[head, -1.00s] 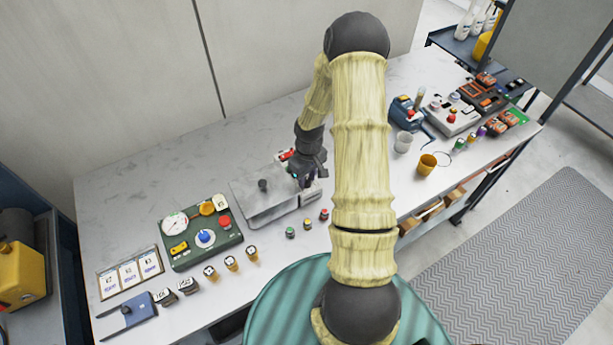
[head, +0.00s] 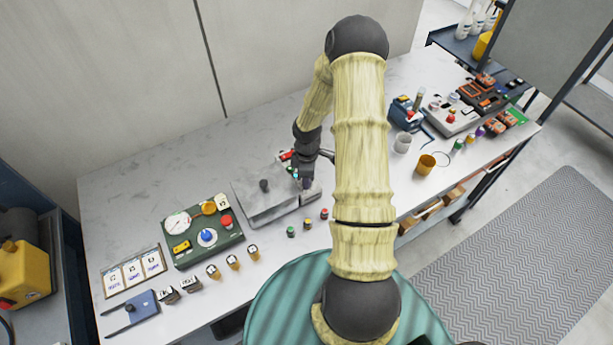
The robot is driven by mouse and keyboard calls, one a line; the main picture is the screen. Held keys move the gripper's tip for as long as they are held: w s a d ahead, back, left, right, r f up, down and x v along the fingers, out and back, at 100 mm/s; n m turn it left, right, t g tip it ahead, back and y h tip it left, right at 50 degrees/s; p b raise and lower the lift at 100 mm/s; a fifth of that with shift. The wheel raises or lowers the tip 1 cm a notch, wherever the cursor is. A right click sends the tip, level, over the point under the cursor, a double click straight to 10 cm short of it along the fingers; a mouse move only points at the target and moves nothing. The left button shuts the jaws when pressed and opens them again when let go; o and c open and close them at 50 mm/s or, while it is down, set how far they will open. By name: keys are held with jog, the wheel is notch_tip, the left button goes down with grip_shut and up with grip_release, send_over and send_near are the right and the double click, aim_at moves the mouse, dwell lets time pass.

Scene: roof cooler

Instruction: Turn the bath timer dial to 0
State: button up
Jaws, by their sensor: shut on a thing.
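The grey metal bath (head: 262,208) stands mid-table with a flat lid and a dark knob (head: 264,185) on top. Its pale control box (head: 312,192) is at the right end. My gripper (head: 303,183) points down at this box, shut on the bath timer dial. The fingers and wrist hide the dial, so its mark and number cannot be read.
A green panel (head: 190,254) with a gauge and coloured knobs is left of the bath. Several small capped vials (head: 291,232) stand in front. An orange cup (head: 426,163) and a clear beaker (head: 402,143) are to the right. The back left table is clear.

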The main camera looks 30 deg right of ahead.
dwell(0.3)
jog(key=o, duration=1)
jog(key=r, duration=0.5)
jog(key=r+b, duration=0.1)
jog(key=r, duration=0.5)
jog(key=r+b, duration=0.1)
jog(key=r, duration=0.5)
jog(key=shift+w+d+r, duration=0.15)
jog(key=shift+w+r, duration=0.05)
jog(key=shift+w, duration=0.15)
jog(key=s+a+r+m+t, duration=0.1)
jog(key=s+a+m, duration=0.3)
jog(key=s+a+r+m+t, duration=0.1)
jog(key=s+a+r+m, duration=0.1)
jog(key=s+a, duration=0.3)
jog(key=s+a+r+m+t, duration=0.1)
jog(key=s+a+r+m, duration=0.1)
jog(key=s+a+m, duration=0.2)
jog(key=shift+s+a+m, duration=0.2)
jog(key=shift+s+m, duration=0.05)
jog(key=shift+m, duration=0.55)
